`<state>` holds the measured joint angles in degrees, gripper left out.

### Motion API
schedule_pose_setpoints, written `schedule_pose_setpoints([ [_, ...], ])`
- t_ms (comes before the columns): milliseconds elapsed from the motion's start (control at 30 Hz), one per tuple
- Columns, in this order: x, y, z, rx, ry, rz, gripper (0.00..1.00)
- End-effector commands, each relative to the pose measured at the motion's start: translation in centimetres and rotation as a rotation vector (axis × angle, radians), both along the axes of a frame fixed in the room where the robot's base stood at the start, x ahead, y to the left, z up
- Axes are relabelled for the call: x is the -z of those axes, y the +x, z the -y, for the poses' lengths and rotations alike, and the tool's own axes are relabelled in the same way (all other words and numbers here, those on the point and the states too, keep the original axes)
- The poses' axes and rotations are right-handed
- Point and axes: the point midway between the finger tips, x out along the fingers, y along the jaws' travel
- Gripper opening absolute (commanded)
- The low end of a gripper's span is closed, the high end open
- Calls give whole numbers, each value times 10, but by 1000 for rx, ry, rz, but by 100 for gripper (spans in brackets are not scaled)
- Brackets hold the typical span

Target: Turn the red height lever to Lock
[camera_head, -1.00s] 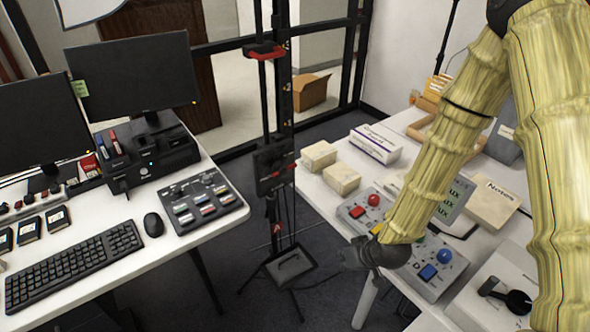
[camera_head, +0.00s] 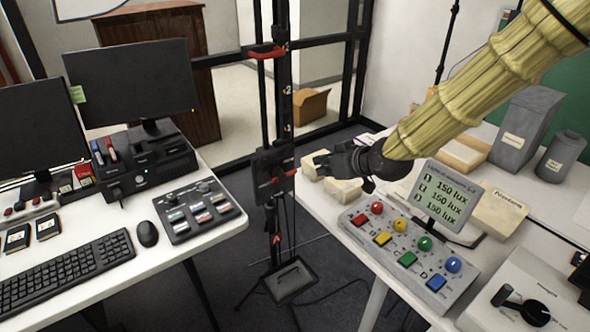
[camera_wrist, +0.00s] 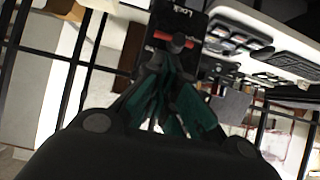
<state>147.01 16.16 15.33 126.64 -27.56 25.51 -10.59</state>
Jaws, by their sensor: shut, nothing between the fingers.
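The red height lever (camera_head: 284,176) is on the black carriage block (camera_head: 270,167) of the upright stand. In the wrist view, the red lever (camera_wrist: 171,37) crosses a black plate, and the word Lock shows beside it. My gripper (camera_head: 318,162) is to the right of the block in the head view, pointing left toward it. In the wrist view, my gripper (camera_wrist: 174,62) has its teal-padded fingers together and empty, with the tips close to the lever. I cannot tell whether they touch it.
Pale boxes (camera_head: 345,191) stand below my gripper on the right table, near the button panel (camera_head: 405,245) and its lux display (camera_head: 441,192). A left desk holds monitors (camera_head: 130,80) and a keyboard (camera_head: 70,270). Another red handle (camera_head: 267,53) is higher on the stand.

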Motion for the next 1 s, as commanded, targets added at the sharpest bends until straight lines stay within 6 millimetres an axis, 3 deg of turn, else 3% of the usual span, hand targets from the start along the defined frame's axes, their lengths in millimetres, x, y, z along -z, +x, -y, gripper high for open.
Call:
schedule_pose_setpoints([
  [367, 9, 10, -8, -1, -1, -3, 0],
  [1000, 57, 67, -50, -1, -1, -3, 0],
])
